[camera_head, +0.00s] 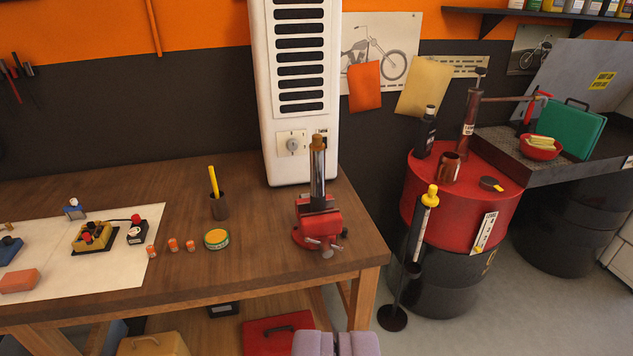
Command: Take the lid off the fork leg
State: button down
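A fork leg (318,176), a slim upright metal tube, stands in a red vise (318,224) near the right end of the wooden bench. A brownish-gold lid (318,143) sits on its top end. My gripper (337,340) shows at the bottom edge as two pale mauve pads side by side with only a thin dark line between them. It looks shut and empty. It is below the vise in the picture, apart from the fork leg and lid. The lower end of the fork leg is hidden by the vise.
A tall white cabinet (296,90) stands close behind the fork leg. A dark cup (219,206) and round tin (216,239) are left of the vise. Right of the bench, a yellow-topped tube (424,220) on a stand fronts a red-topped drum (418,178) carrying bottles.

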aim_at(316, 145)
jog(key=i+l+u, duration=0.35)
jog(key=i, duration=0.45)
jog(key=i+l+u, duration=0.35)
jog(key=i, duration=0.4)
jog(key=i+l+u, duration=0.35)
jog(key=i+l, duration=0.3)
jog(key=l, duration=0.15)
